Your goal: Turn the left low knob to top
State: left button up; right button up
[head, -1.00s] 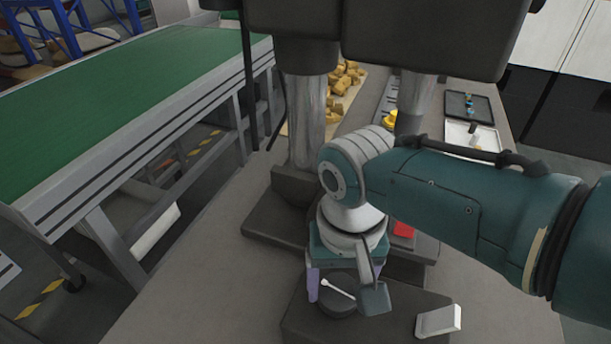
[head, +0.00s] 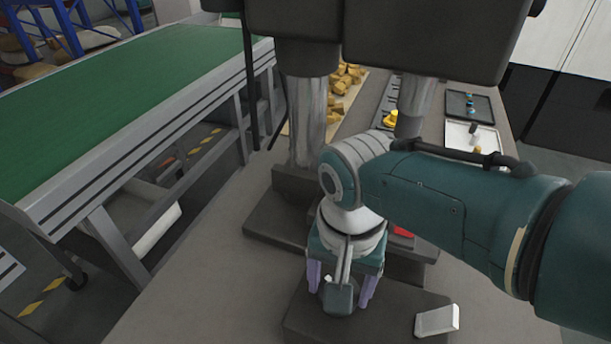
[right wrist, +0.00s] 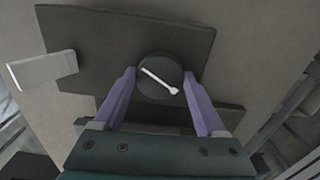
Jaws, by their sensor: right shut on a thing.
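The round black knob (right wrist: 152,88) sits on a dark flat panel (right wrist: 95,30). A white pointer bar (right wrist: 158,80) lies diagonally across its face, from upper left to lower right in the right wrist view, with its rounded end at lower right. My right gripper (right wrist: 160,79) has its two purple fingers on either side of the knob and is shut on it. In the head view my right gripper (head: 340,285) is over the panel (head: 385,318), and its wrist part hides most of the knob. My left gripper is not in view.
A pale wedge-shaped block (head: 437,320) is on the panel's right side; it also shows in the right wrist view (right wrist: 42,71). A red part (head: 402,232) shows beside my wrist. A green conveyor (head: 120,95) is at left.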

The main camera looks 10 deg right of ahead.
jog(key=o, duration=1.3)
notch_tip(320, 180, up, 10)
jog(key=p, duration=0.5)
jog(key=shift+p, duration=0.4)
